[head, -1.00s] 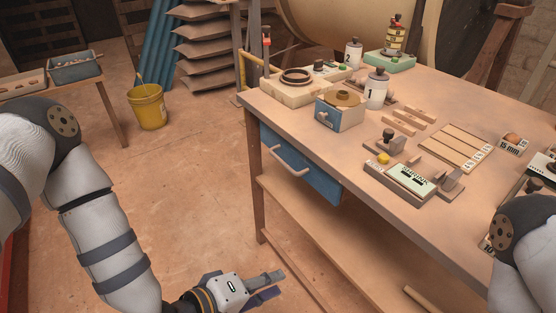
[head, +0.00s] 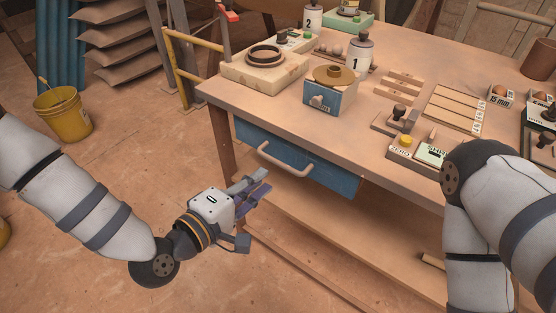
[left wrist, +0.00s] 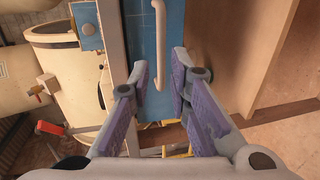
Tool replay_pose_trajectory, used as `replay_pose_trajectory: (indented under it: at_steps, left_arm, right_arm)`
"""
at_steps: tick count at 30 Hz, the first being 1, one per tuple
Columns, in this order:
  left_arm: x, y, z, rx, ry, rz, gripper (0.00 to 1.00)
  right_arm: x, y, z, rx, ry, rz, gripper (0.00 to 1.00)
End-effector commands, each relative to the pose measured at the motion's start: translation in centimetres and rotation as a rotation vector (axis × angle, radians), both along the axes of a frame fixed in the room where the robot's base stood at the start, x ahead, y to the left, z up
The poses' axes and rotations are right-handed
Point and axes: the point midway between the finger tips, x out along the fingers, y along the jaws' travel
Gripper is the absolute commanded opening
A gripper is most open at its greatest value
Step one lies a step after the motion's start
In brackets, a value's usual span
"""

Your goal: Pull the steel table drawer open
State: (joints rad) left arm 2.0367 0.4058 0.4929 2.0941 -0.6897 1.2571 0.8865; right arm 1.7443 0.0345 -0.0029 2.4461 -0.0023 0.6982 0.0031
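The table drawer has a blue front (head: 332,178) under the table's near-left edge and looks shut. Its pale bar handle (head: 283,161) runs along the front. My left gripper (head: 260,181) is open, in front of and slightly below the handle, with its fingers pointing towards the drawer. In the left wrist view the open fingers (left wrist: 159,68) stand either side of the line to the handle (left wrist: 161,40), which lies beyond them against the blue front (left wrist: 175,70). The fingers look empty and apart from the handle. My right gripper is out of view.
On the tabletop (head: 245,96) stand a small box with its own knob (head: 330,95), a wooden block with a ring (head: 264,65), and numbered canisters (head: 360,54). A lower shelf (head: 330,235) runs under the drawer. The floor left of the table is clear near my gripper.

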Motion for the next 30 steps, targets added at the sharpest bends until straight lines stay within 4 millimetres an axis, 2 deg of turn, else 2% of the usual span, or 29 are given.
replay_pose_trajectory:
  at_steps: [6, 12, 21, 24, 30]
  left_arm:
    - [4.3, -3.2, -1.4, 0.002, 0.001, -0.001, 0.18]
    - [6.5, -4.8, -1.9, 0.001, 0.003, 0.0, 0.18]
    - [6.9, -5.0, -1.9, 0.0, 0.002, 0.0, 0.18]
    - [6.8, -5.0, -1.9, 0.0, 0.002, 0.0, 0.0]
    - [6.8, -5.0, -1.8, 0.001, 0.002, 0.0, 0.0]
  right_arm:
    - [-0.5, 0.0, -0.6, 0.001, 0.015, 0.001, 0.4]
    - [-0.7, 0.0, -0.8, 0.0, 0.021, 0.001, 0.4]
    - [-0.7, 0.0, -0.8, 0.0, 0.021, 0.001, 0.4]
    - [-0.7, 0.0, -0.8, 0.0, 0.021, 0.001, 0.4]
    - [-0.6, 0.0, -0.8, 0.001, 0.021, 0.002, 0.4]
